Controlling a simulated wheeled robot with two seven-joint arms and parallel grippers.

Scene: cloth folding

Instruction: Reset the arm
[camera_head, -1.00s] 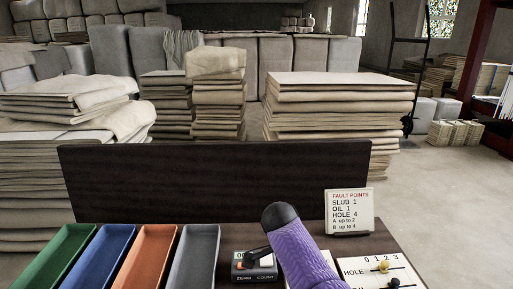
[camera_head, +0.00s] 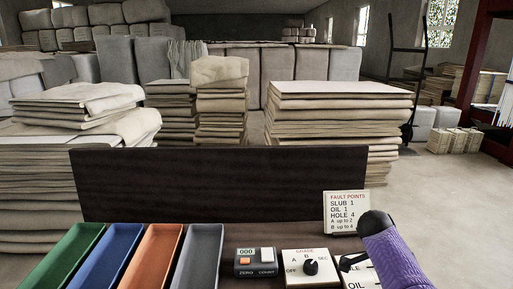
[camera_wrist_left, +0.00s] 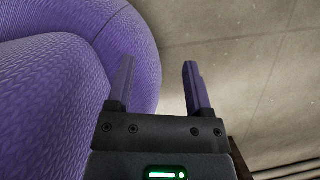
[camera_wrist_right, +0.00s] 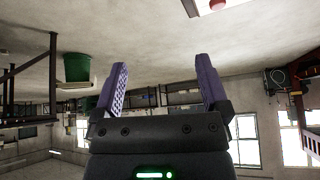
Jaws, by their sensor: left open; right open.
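My right arm, in a purple sleeve with a black rounded end (camera_head: 376,223), reaches into the lower right of the head view, over the right part of the bench. Its gripper does not show there. In the right wrist view my right gripper (camera_wrist_right: 161,80) is open, with nothing between its two purple fingers and the room behind them. In the left wrist view my left gripper (camera_wrist_left: 160,85) is open and empty above grey floor. A purple padded part of my own body fills the left of that view, close to the left finger. My left arm does not show in the head view.
The bench carries green (camera_head: 62,258), blue (camera_head: 108,258), orange (camera_head: 152,258) and grey (camera_head: 198,258) trays, a counter box (camera_head: 255,262), a grade dial box (camera_head: 310,268) and a fault points card (camera_head: 346,211). A dark upright board (camera_head: 215,185) stands behind them. Cloth stacks (camera_head: 335,115) stand beyond.

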